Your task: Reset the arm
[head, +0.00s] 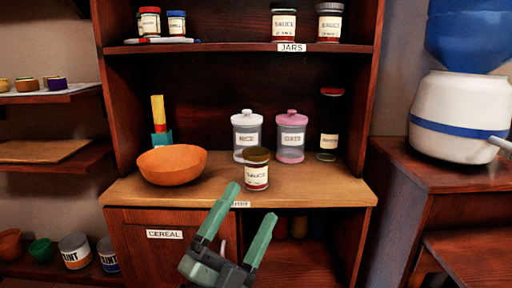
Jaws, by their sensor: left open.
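My left gripper (251,203) has green fingers spread apart and nothing between them. It is in front of the cabinet, below and in front of the counter's front edge. A sauce jar (256,172) with a dark lid stands upright on the wooden counter (310,187), just beyond the fingertips. The gripper appears apart from the jar. My right gripper is not in the picture.
On the counter are an orange-brown bowl (172,165), a rice jar (246,136) and a pink-lidded oats jar (290,137). More sauce jars (329,22) stand on the upper shelf. A white water dispenser (455,110) stands at right. The counter's front right is clear.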

